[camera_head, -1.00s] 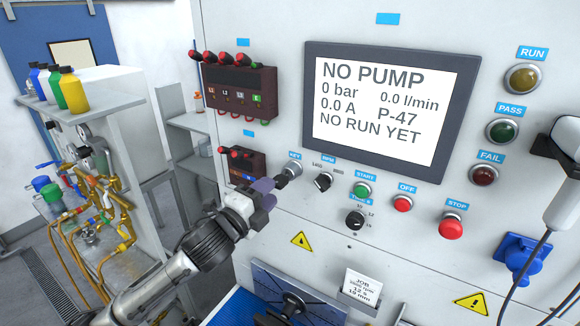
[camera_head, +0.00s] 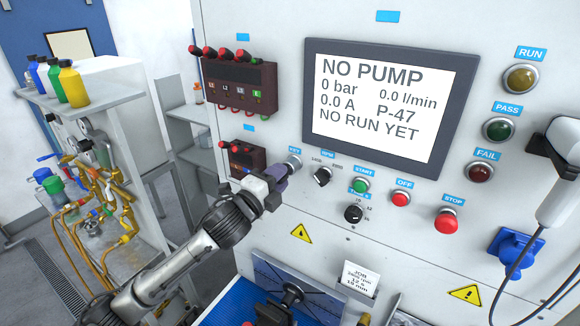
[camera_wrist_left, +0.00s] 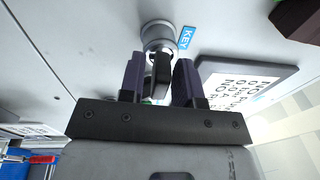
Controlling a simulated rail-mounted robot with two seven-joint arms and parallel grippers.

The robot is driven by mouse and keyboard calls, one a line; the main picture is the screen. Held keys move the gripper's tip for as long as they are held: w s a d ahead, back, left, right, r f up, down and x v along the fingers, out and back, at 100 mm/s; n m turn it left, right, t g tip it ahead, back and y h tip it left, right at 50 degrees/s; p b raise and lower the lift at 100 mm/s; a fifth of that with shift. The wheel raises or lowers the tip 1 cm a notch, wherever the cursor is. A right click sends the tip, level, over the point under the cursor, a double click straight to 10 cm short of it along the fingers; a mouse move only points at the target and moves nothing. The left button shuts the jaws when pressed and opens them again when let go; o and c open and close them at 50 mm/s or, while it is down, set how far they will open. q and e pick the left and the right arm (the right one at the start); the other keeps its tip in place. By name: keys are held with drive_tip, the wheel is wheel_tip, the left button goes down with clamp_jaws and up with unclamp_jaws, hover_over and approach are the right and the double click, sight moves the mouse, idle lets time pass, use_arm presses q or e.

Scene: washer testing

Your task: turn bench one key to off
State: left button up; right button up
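The bench one key switch (camera_head: 294,162) sits on the white panel under the blue KEY label, left of the RPM knob. In the left wrist view the switch's round metal collar (camera_wrist_left: 157,33) and its black key (camera_wrist_left: 161,72) show in front of my left gripper (camera_wrist_left: 160,80). The two dark purple fingers stand apart, one on each side of the black key, with gaps visible. In the head view my left gripper (camera_head: 278,176) is close to the panel at the key and partly hides it. My right gripper is not in view.
The RPM knob (camera_head: 322,176), green START button (camera_head: 361,186), timer knob (camera_head: 354,213), red OFF button (camera_head: 401,199) and red STOP button (camera_head: 447,223) lie to the right. A terminal block (camera_head: 247,158) is just left of the key. The screen (camera_head: 385,105) reads NO PUMP.

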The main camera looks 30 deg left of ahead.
use_arm(q)
clamp_jaws()
drive_tip(key=shift+d+n, duration=0.15)
drive_tip(key=shift+n, duration=1.05)
drive_tip(key=shift+n+y, duration=0.4)
drive_tip(key=shift+n, duration=0.5)
drive_tip(key=n, duration=0.4)
drive_tip(key=shift+d+y, duration=0.1)
drive_tip(key=shift+y, duration=0.2)
